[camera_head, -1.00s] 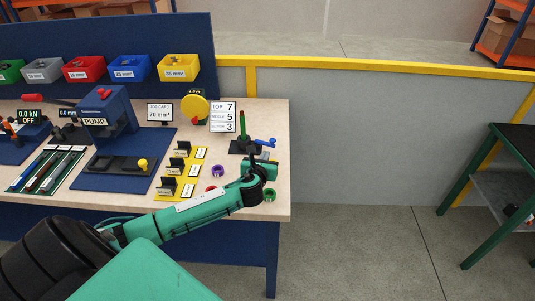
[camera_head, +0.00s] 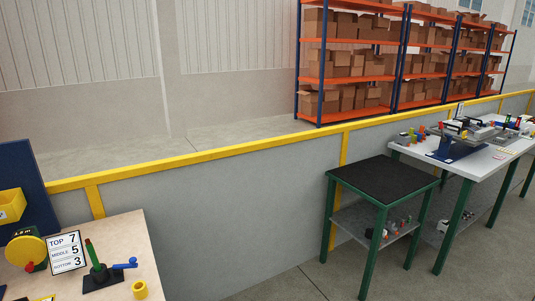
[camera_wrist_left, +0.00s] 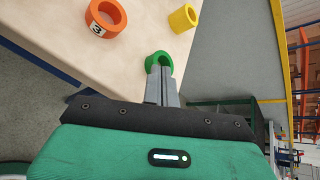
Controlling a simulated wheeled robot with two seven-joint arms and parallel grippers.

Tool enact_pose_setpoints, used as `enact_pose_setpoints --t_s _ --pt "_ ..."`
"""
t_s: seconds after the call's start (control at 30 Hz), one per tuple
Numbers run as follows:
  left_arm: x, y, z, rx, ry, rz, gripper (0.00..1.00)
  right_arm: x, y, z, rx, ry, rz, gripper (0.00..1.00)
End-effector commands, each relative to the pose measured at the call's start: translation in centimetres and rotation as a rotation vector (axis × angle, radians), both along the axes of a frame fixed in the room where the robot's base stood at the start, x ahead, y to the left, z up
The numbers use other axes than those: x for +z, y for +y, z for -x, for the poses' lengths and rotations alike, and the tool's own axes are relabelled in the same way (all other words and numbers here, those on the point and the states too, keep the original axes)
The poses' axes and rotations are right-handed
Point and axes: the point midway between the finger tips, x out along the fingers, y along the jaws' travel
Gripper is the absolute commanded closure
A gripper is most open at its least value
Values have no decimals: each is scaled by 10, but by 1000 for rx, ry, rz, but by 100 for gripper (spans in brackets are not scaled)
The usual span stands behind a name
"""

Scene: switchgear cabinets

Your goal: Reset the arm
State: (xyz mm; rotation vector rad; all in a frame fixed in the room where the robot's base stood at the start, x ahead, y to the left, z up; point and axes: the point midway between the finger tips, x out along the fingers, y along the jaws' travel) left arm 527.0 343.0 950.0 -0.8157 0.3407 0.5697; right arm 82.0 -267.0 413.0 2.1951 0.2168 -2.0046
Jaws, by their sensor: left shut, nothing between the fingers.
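My left gripper (camera_wrist_left: 161,78) shows in the left wrist view. Its fingers are shut together with nothing between them. The fingertips overlap the green ring (camera_wrist_left: 158,58) in that picture, at the edge of the light worktable (camera_wrist_left: 150,22); I cannot tell whether they touch it. An orange ring (camera_wrist_left: 106,18) marked 3 and a yellow ring (camera_wrist_left: 183,18) lie farther in on the table. Neither arm shows in the head view. My right gripper is out of both views.
In the head view, a sign (camera_head: 66,252) and a stand with a green post (camera_head: 97,266) are on the worktable. A dark-topped green table (camera_head: 385,180) and a white bench (camera_head: 495,158) stand at right. Open floor (camera_head: 310,283) lies between.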

Motion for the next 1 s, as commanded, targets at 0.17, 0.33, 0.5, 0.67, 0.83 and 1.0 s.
enact_pose_setpoints --t_s 0.17,0.33,0.5,0.67,0.83,1.0 --pt "-27 -41 72 320 37 514 100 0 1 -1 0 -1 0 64" --pt "-38 -72 138 682 75 916 100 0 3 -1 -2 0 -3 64" --pt "-39 -90 185 974 99 1152 100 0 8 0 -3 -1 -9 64" --pt "-36 -102 217 1196 112 1294 100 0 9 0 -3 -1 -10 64" --pt "-31 -113 247 1414 119 1405 100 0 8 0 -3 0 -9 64" --pt "-66 -115 238 1442 127 1401 100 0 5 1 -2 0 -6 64"
